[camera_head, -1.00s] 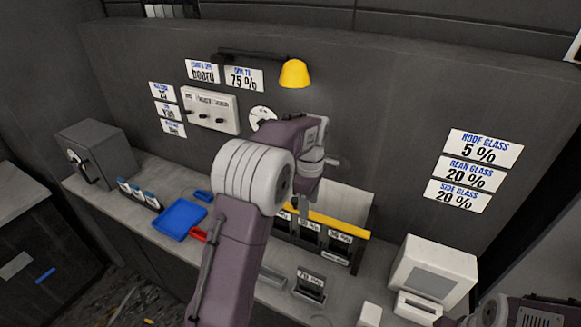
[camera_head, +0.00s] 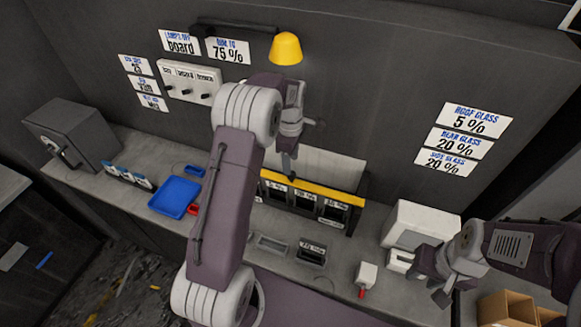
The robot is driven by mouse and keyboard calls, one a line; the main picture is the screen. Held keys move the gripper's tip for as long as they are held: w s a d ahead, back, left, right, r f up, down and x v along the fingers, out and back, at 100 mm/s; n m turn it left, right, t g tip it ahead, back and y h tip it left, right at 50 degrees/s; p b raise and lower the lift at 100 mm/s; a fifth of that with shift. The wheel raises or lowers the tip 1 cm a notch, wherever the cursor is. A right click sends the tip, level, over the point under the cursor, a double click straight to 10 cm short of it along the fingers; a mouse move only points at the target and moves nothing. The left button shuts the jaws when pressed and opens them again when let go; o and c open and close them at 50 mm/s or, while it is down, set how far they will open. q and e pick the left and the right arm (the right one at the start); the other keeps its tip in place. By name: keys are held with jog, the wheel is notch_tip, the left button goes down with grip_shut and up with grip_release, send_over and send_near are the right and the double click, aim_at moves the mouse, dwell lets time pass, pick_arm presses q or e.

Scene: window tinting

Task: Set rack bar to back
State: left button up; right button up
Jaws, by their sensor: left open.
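The rack (camera_head: 352,214) is a dark frame on the workbench with several labelled slots. Its yellow bar (camera_head: 325,193) runs across the top of the slots, in front of a pale panel (camera_head: 335,165). The bar's left end is hidden behind my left arm. My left gripper (camera_head: 289,172) is open and points down near the bar's left part. The picture does not show clearly whether it touches the bar. My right gripper (camera_head: 430,287) is at the lower right, in front of a white machine and away from the rack. Its finger gap is unclear.
A yellow lamp (camera_head: 286,48) hangs above the rack. A blue tray (camera_head: 175,197) and a grey safe-like box (camera_head: 72,138) stand left. A white machine (camera_head: 418,222) stands right of the rack. Cardboard boxes (camera_head: 505,308) are at the lower right.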

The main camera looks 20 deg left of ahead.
aim_at(292, 174)
pick_arm(q)
jog(key=f, duration=0.1)
jog(key=f+p, duration=0.1)
jog(key=f, duration=0.2)
jog(key=shift+s+d+f, duration=0.15)
jog(key=shift+d+f, duration=0.1)
jog(key=shift+d, duration=0.15)
jog(key=shift+a+f, duration=0.2)
jog(key=shift+f, duration=0.05)
grip_shut()
jog(key=shift+r, duration=0.1)
dwell(0.7)
